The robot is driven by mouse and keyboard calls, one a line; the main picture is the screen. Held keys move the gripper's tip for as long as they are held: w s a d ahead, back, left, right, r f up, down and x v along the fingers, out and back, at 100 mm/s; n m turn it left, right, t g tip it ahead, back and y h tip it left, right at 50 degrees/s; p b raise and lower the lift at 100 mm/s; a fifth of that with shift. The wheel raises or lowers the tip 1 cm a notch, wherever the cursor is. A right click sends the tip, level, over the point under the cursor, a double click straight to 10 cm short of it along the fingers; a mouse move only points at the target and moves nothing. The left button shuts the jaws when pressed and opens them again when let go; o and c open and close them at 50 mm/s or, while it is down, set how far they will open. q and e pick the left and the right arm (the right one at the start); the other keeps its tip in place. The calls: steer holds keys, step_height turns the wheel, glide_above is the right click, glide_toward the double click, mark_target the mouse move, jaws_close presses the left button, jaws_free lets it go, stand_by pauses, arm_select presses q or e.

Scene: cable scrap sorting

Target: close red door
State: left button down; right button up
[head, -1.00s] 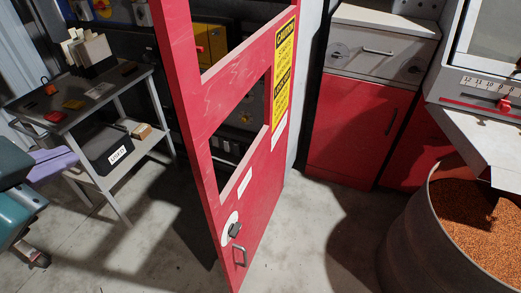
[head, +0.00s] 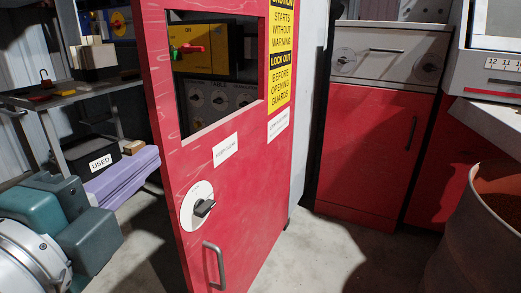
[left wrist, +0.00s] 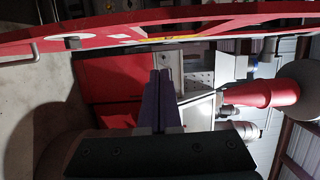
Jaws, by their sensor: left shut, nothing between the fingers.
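The red door (head: 235,185) stands open in the middle of the head view, its free edge towards me at the left and its far edge by a pale post. It has a window opening, a dark knob (head: 204,208) on a white disc and a grey handle (head: 214,265). In the left wrist view the door (left wrist: 110,22) runs edge-on across the top. My left gripper (head: 150,160), with purple fingers, is shut and empty at the door's left edge; I cannot tell whether it touches. Its fingers (left wrist: 161,74) also show in the left wrist view. My right gripper is out of view.
A grey cart (head: 70,95) with a box marked USED (head: 92,155) stands at the left. A red and white cabinet (head: 365,150) stands at the back right. A drum (head: 480,245) is at the lower right. Some floor is clear between door and drum.

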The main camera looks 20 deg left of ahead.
mark_target(162, 126)
arm_select(q)
steer(key=w+a, duration=0.1)
steer(key=w, duration=0.2)
steer(key=w+a+p, duration=0.1)
steer(key=w+a, duration=0.1)
steer(key=w, duration=0.1)
steer(key=w+a+p, duration=0.1)
steer(key=w+a, duration=0.1)
steer(key=w, duration=0.2)
steer(key=shift+a, duration=0.5)
